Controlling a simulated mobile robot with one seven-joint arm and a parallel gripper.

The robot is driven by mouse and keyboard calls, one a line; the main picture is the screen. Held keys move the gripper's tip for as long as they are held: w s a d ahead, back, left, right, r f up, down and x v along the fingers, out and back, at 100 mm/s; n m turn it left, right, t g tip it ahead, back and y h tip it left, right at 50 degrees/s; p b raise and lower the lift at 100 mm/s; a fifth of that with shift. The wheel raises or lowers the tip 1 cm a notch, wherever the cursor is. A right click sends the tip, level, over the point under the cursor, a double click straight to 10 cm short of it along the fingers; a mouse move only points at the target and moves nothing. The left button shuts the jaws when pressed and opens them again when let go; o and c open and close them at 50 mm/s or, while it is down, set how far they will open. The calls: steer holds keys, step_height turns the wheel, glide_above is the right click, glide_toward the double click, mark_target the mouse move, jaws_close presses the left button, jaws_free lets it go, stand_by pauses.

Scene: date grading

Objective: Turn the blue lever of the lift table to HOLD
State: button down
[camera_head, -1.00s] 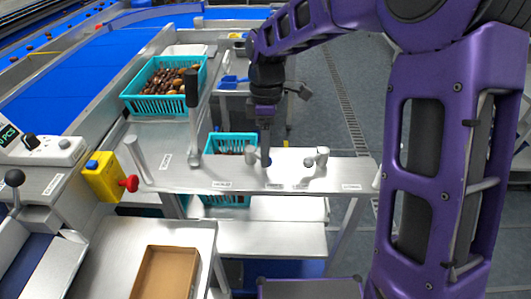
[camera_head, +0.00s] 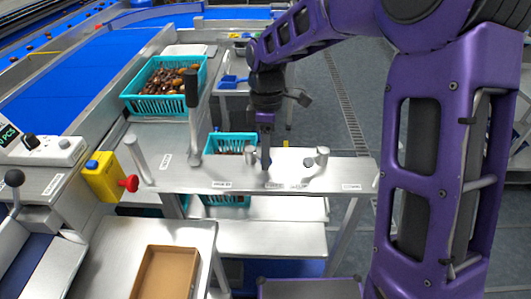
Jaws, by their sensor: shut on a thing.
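My gripper (camera_head: 266,166) points straight down at the grey control ledge (camera_head: 240,178) of the lift table, between two short grey posts. Its narrow jaws are shut at the place of the blue lever, which is almost wholly hidden by them, so its exact angle cannot be told. Small white labels line the ledge's front edge: one to the left (camera_head: 221,185), one just right of the gripper (camera_head: 275,186), and one at the far right (camera_head: 352,187). Their print is too small to read.
A tall lever with a black grip (camera_head: 192,90) stands left of my gripper. A yellow box with a red knob (camera_head: 104,177) is further left. Teal crates (camera_head: 140,104) lie behind, a brown tray (camera_head: 166,272) in front.

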steer(key=shift+s+a+m, duration=0.2)
steer(key=shift+m, duration=0.3)
steer(key=m, duration=0.1)
steer(key=a+m, duration=0.1)
steer(key=s+m+y, duration=0.1)
steer(key=m, duration=0.1)
steer(key=shift+a, duration=0.3)
steer(key=m, duration=0.1)
steer(key=a+m, duration=0.1)
steer(key=m, duration=0.1)
steer(key=a+m+t, duration=0.1)
steer(key=shift+s+m+y, duration=0.25)
steer(key=shift+m+y, duration=0.05)
steer(key=shift+m, duration=0.1)
steer(key=m, duration=0.1)
steer(key=a+m, duration=0.1)
steer(key=m, duration=0.1)
steer(key=a+m, duration=0.1)
steer(key=m, duration=0.1)
steer(key=shift+w+a+r+t, duration=0.1)
steer(key=shift+w+t, duration=0.2)
steer(key=shift+t, duration=0.1)
steer(key=m, duration=0.2)
steer(key=shift+w+a+m+t, duration=0.25)
steer(key=shift+a+m+t, duration=0.05)
steer(key=shift+a+m, duration=0.1)
steer(key=shift+w+a+m, duration=0.3)
steer(key=shift+w+m, duration=0.1)
steer(key=shift+m, duration=0.7)
steer(key=shift+w, duration=0.1)
